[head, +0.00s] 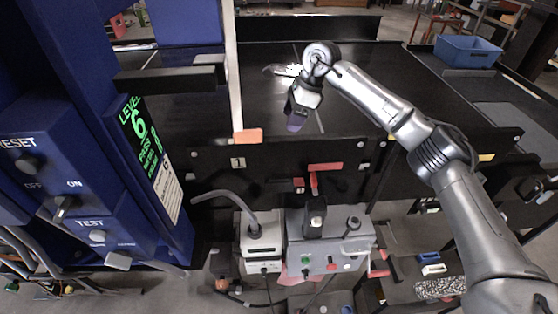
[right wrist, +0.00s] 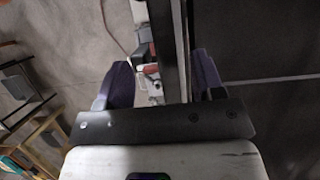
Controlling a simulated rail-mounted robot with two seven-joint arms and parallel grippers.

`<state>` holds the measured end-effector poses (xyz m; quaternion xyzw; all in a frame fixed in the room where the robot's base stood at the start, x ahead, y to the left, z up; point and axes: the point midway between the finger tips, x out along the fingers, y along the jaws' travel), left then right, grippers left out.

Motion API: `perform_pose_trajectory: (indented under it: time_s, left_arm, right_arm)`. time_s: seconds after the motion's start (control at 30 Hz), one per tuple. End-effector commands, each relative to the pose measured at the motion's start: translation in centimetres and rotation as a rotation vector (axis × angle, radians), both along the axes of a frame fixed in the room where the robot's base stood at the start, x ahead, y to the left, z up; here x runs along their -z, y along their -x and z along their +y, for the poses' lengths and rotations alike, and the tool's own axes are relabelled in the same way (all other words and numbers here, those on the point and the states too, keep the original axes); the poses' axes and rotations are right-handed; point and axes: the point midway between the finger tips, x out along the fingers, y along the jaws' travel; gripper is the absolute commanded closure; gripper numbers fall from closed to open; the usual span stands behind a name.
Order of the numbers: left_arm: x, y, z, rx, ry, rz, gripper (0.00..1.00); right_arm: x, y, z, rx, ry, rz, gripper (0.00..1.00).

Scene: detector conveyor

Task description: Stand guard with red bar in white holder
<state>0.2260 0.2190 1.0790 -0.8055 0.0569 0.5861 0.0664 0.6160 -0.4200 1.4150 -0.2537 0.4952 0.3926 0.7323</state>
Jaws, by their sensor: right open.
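A red bar (head: 325,166) lies flat against the dark panel at the conveyor's front, above an upright red handle (head: 313,183). I cannot tell for certain which part is the guard or the white holder. My right gripper (head: 295,122) is open and empty, its purple fingers pointing down just behind the panel's top edge in the head view. In the right wrist view, a dark upright strip (right wrist: 168,40) shows between its fingers; whether they are around it or above it is unclear. Small red and whitish parts show beside the strip. My left gripper is out of view.
A grey control box (head: 330,255) and a white box with a bent tube (head: 262,235) stand below the panel. A blue cabinet (head: 95,170) with switches fills the left. A white post (head: 232,80) rises at the panel's left. A blue bin (head: 467,50) is at the back right.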

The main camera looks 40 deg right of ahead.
Motion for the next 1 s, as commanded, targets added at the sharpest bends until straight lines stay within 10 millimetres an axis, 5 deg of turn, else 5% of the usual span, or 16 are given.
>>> perform_pose_trajectory:
  time_s: [1.0]
  left_arm:
    - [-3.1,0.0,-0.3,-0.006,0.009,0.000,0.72]
  right_arm:
    - [8.3,-2.2,2.9,0.001,-0.002,-0.001,0.38]
